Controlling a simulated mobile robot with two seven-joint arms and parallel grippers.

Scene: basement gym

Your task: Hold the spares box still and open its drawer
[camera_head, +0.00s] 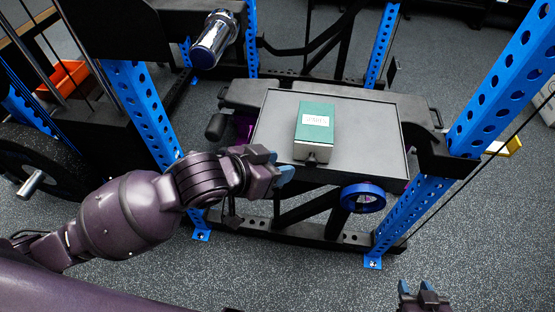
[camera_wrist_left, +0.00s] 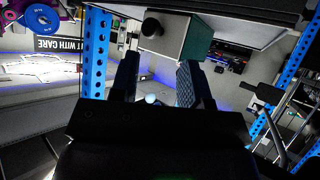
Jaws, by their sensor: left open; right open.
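The spares box (camera_head: 316,112) is green with a white label on top and a pale front, and it sits upright on a grey tray-like top (camera_head: 375,128). Its drawer front (camera_head: 305,152) faces my side, has a small dark knob and looks shut. In the left wrist view the box (camera_wrist_left: 197,40) and its pale drawer front (camera_wrist_left: 165,38) show beyond the fingers. My left gripper (camera_head: 279,172) is open and empty, just left of and nearer than the box's front, apart from it. My right gripper (camera_head: 424,292) is open and empty at the lower right, well away from the box.
Blue rack posts (camera_head: 145,100) stand left and right (camera_head: 495,90) of the top. A blue ring-shaped wheel (camera_head: 362,197) is below its front edge. A metal cylinder (camera_head: 214,40) is at the upper left. The top is bare around the box.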

